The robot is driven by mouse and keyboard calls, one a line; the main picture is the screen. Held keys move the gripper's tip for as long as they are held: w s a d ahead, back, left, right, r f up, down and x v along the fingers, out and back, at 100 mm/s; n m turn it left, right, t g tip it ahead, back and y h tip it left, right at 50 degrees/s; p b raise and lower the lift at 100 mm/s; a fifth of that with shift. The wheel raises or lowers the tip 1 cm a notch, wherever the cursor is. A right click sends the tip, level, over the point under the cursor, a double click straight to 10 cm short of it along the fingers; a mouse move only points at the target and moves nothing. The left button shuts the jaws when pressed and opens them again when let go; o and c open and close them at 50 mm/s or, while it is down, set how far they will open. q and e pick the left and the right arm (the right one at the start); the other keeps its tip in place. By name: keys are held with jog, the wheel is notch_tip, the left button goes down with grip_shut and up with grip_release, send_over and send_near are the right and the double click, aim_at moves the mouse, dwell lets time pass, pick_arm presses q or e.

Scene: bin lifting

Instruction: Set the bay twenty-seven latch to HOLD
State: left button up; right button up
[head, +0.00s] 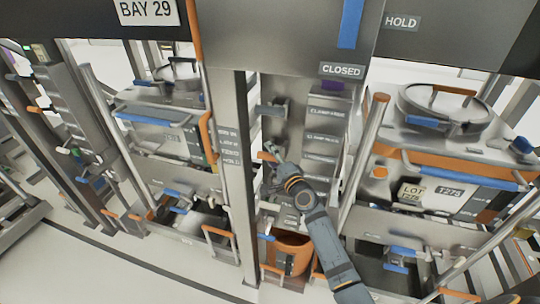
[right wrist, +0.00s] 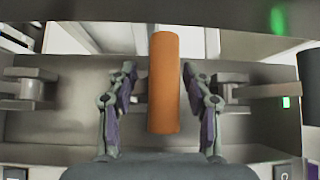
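My right gripper (head: 271,150) reaches up to the grey panel (head: 326,125) in the middle of the head view. In the right wrist view its two fingers (right wrist: 160,112) stand apart on either side of an upright orange handle (right wrist: 163,85), with a gap on each side. The handle looks like the latch handle; in the head view a small orange piece (head: 266,156) shows beside the fingertips. A CLOSED label (head: 342,70) and a HOLD label (head: 402,22) sit above. No bay twenty-seven sign is readable. My left gripper is not in view.
A BAY 29 sign (head: 146,11) hangs at upper left. A lidded bin (head: 455,185) marked T275 stands on the right, another bin (head: 160,138) on the left. Upright posts (head: 362,160) flank the panel. An orange bucket (head: 288,252) sits low. Open floor is at lower left.

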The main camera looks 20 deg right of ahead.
jog(key=shift+s+d+f, duration=0.1)
jog(key=shift+s, duration=0.15)
jog(key=s+d, duration=0.2)
jog(key=s, duration=0.9)
jog(key=shift+s+f, duration=0.15)
jog(key=shift+f, duration=0.05)
jog(key=s+d+f+n+g+h+b, duration=0.1)
jog(key=s+d+f+n+g, duration=0.2)
jog(key=f, duration=1)
jog(key=s+d+f+n+g+h, duration=0.1)
jog(key=s+f+n+g, duration=0.15)
jog(key=s+f, duration=0.7)
jog(key=d+f+n+g+h+b, duration=0.1)
jog(key=d+f+n+g, duration=0.15)
jog(key=f, duration=1.45)
jog(key=s+f+n+g, duration=0.2)
jog(key=s+f, duration=0.4)
jog(key=s, duration=0.5)
jog(key=s+f+n+g+h+b, duration=0.1)
jog(key=s+f+n+g, duration=0.2)
jog(key=s+f, duration=0.4)
jog(key=s+f+n+g, duration=0.2)
jog(key=s+f, duration=0.5)
jog(key=s, duration=0.8)
jog(key=shift+a+n+g, duration=0.2)
jog(key=shift+n+g, duration=0.2)
jog(key=shift+g, duration=0.5)
